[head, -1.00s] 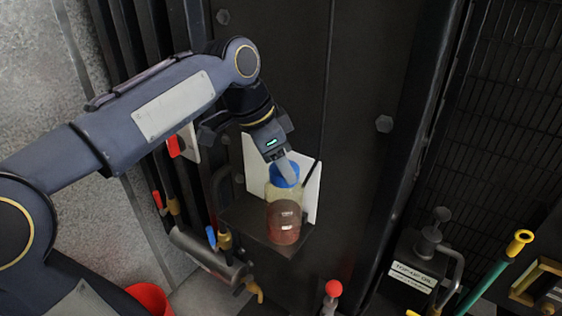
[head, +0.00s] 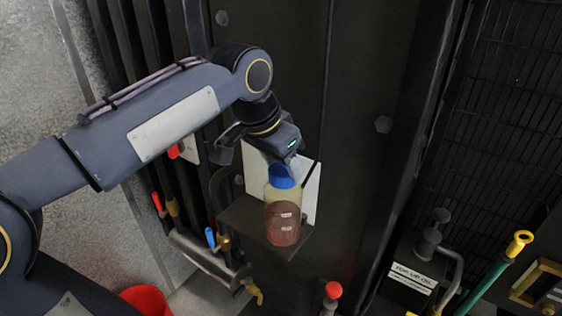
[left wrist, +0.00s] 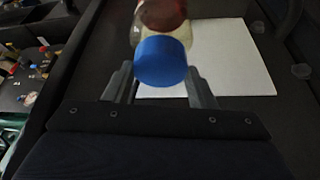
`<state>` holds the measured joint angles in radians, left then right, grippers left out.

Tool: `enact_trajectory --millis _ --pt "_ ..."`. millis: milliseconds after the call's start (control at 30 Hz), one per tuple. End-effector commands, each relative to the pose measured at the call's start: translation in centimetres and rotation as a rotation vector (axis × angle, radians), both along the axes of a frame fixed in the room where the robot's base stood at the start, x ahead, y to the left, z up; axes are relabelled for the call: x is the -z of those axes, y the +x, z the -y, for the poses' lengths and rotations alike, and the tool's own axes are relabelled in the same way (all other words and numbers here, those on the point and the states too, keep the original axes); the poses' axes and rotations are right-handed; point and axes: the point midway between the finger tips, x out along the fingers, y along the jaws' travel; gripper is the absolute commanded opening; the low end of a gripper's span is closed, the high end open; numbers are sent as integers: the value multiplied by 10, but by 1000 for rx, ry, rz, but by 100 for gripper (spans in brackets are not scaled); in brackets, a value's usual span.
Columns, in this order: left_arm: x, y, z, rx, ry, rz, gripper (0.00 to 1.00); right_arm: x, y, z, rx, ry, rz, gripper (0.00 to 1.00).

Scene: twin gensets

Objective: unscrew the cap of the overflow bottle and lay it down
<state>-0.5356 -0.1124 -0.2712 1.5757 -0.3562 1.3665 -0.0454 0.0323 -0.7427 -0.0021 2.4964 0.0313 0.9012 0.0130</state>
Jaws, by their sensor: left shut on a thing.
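The overflow bottle (head: 283,218) stands upright on a dark bracket shelf (head: 246,224), clear with reddish liquid in its lower part. Its blue cap (head: 281,178) sits at the bottle's top. My left gripper (head: 286,168) comes down from above, shut on the blue cap. In the left wrist view the cap (left wrist: 161,62) lies between the two fingers of the left gripper (left wrist: 160,85), with the bottle (left wrist: 160,15) beyond it. Whether there is a gap between cap and neck cannot be told. My right gripper is not in view.
A white plate (head: 310,190) stands behind the bottle against the dark panel. Below left are pipes with a blue-handled valve (head: 210,238) and a red bucket (head: 147,300). A red knob (head: 333,289) and a top-up oil can (head: 411,275) stand lower right.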

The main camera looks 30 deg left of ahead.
Motion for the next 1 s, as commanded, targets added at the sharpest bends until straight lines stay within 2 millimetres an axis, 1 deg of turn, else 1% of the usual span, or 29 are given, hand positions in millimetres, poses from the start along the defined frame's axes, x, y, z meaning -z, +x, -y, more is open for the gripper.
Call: enact_trajectory --millis 100,167,300,433,533,733,767,900,933,1000 --pt "-2 1 0 -11 -1 7 29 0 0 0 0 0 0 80" --pt "-3 1 0 -51 0 6 29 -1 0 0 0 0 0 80" --pt "-3 1 1 -226 1 7 29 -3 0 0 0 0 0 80" --pt "-3 1 2 -358 1 7 29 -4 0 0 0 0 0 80" --pt "-3 1 2 -398 -2 8 29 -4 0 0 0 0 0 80" --pt "-3 1 2 -400 -2 8 29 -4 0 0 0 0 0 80" --pt "-3 1 2 -400 -2 8 54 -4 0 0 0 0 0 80" --pt "-2 0 2 -399 -2 6 73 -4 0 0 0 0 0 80" --pt "-2 0 2 -398 -1 5 76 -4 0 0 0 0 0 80" --pt "-1 0 2 -398 -1 4 76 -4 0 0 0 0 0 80"
